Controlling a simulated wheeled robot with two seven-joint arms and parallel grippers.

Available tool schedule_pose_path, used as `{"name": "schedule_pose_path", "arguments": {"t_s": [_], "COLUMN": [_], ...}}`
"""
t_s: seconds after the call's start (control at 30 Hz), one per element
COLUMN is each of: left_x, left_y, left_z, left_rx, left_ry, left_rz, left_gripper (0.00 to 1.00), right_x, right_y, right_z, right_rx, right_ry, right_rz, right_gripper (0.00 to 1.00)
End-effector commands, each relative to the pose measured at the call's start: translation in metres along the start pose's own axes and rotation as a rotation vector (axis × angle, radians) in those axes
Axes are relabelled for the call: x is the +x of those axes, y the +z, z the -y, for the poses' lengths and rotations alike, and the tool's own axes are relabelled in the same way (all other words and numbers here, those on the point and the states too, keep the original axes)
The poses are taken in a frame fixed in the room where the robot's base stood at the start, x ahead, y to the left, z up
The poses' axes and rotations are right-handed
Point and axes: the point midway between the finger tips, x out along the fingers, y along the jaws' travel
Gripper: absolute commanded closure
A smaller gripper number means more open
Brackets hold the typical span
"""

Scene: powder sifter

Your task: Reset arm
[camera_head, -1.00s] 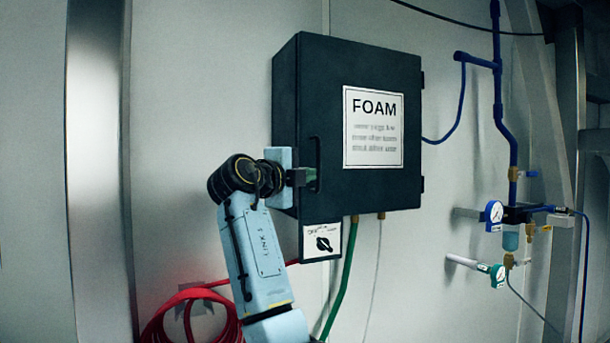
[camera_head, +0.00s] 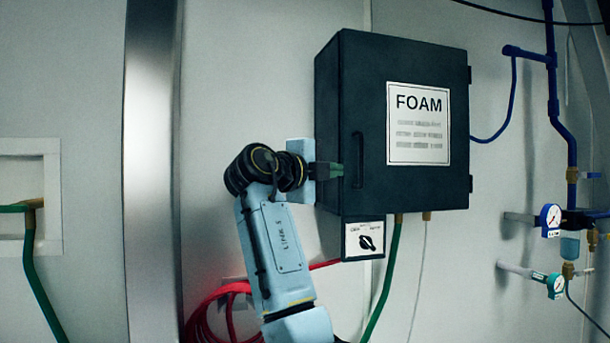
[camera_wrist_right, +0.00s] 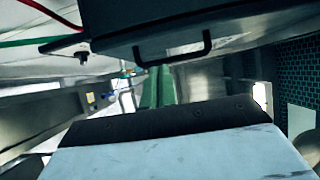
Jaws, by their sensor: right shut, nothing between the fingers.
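My right arm rises from the bottom of the head view, and my right gripper (camera_head: 336,170) points right at the front of the dark FOAM box (camera_head: 425,185). Its dark green fingers are shut and empty. The tips are just left of the box's black vertical door handle (camera_head: 358,160), with a small gap in the picture. The box door looks closed. In the right wrist view the box (camera_wrist_right: 200,20) is at the top, with its handle (camera_wrist_right: 160,50) showing clear of the fingers. My left gripper is not in view.
A switch plate (camera_head: 364,239) hangs under the box. A red hose (camera_head: 215,310) is coiled behind my arm. Blue pipes with gauges (camera_head: 551,217) are on the right wall. A green hose (camera_head: 36,275) hangs from a wall recess at left.

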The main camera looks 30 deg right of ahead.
Motion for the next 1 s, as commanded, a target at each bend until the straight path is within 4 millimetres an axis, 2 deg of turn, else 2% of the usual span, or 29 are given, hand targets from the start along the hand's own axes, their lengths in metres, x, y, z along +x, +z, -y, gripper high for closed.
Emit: {"name": "schedule_pose_path", "arguments": {"t_s": [0.1,0.33,0.77,0.87,0.97,1.0], "left_x": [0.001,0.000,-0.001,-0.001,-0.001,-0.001], "left_y": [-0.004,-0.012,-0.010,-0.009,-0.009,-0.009], "left_z": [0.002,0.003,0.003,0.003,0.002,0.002], "left_rx": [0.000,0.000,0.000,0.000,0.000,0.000], "left_ry": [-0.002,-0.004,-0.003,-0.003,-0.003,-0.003], "left_rz": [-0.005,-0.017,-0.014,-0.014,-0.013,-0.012], "left_gripper": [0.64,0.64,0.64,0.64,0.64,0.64], "right_x": [-0.010,-0.023,-0.029,-0.025,-0.018,-0.016], "right_y": [0.017,0.041,0.052,0.056,0.063,0.065], "right_z": [0.002,0.002,-0.001,-0.023,-0.073,-0.099], "right_rx": [-0.002,0.000,-0.004,-0.056,-0.177,-0.243], "right_ry": [-0.002,-0.001,0.000,0.026,0.084,0.113], "right_rz": [0.000,0.000,0.000,0.015,0.055,0.079], "right_gripper": [1.00,1.00,1.00,1.00,1.00,1.00]}}
